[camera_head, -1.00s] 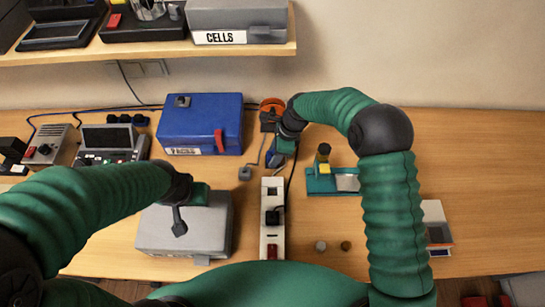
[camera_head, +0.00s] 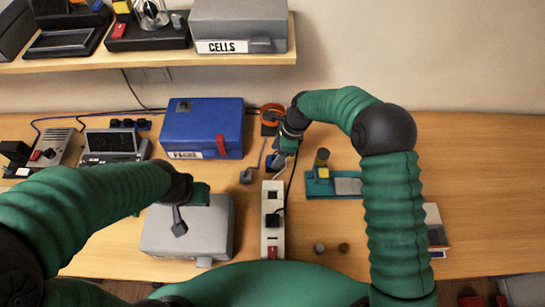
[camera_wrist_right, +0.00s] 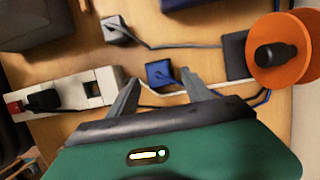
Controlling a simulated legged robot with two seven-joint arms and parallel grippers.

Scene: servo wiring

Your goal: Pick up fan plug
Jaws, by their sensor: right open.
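My right gripper (camera_head: 282,152) points down over the desk behind the power strip. In the right wrist view its two grey fingers (camera_wrist_right: 155,95) are apart and empty. A small blue plug (camera_wrist_right: 159,73) with a cable lies on the desk just beyond and between the fingertips. A grey plug (camera_wrist_right: 116,30) lies farther left; it also shows in the head view (camera_head: 246,176). Its cable runs toward the orange fan (camera_wrist_right: 277,55). I cannot tell for sure which plug is the fan's. My left gripper (camera_head: 180,222) hangs over the grey case; its jaws are unclear.
The white power strip (camera_head: 271,246) has a black plug (camera_wrist_right: 43,100) in it. A blue case (camera_head: 200,125) stands left of the fan, a grey case (camera_head: 195,240) at front left. A teal board (camera_head: 322,190) is to the right. Cables cross the desk near the gripper.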

